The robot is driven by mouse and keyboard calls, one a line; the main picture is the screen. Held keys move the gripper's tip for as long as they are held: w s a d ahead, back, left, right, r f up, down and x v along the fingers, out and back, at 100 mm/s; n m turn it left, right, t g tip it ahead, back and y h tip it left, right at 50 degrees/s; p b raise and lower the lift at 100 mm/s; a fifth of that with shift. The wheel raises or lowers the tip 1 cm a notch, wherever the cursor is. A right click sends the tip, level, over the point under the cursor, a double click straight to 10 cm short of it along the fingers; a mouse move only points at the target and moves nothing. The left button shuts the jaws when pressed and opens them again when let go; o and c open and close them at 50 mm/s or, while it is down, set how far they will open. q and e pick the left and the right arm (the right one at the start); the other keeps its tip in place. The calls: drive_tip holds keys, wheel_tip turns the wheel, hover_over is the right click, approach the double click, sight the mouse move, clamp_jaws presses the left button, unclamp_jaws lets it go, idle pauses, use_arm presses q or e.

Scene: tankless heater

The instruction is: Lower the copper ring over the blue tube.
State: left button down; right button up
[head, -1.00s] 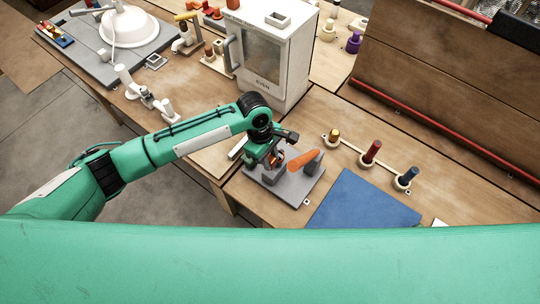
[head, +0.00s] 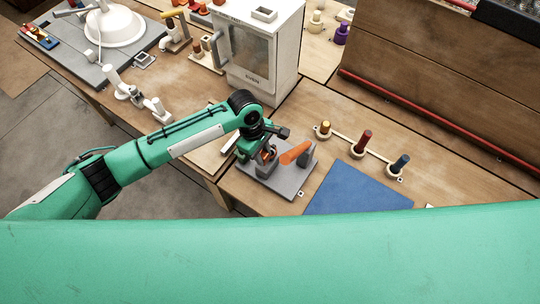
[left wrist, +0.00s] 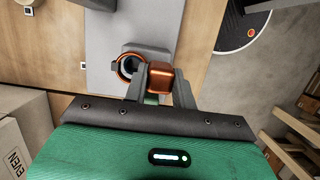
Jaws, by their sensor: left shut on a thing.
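The copper ring (left wrist: 124,68) shows in the left wrist view beside a copper-coloured block (left wrist: 160,75). My left gripper (left wrist: 158,90) is shut on that block, which looks like part of the ring. The ring is at a grey holder on a grey plate; whether it rests there I cannot tell. In the head view my left gripper (head: 262,154) is low over that plate (head: 283,184), mostly hiding the ring. The blue tube (head: 401,162) stands upright in a cream cup to the right, apart from the gripper. My right gripper is not in view.
A blue mat (head: 357,194) lies flat in front. A white oven (head: 262,50) stands behind.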

use_arm(q)
drive_tip(key=shift+x, duration=0.95)
idle(1.1)
drive_tip(key=shift+w+a+f, duration=0.1)
drive_tip(key=shift+w+a, duration=0.05)
drive_tip(key=shift+a, duration=0.05)
drive_tip(key=c, duration=1.1)
unclamp_jaws()
drive_tip(key=shift+o, duration=0.2)
drive_tip(key=b+v, duration=0.3)
drive_tip(key=v, duration=1)
drive_tip(key=shift+r, duration=0.35)
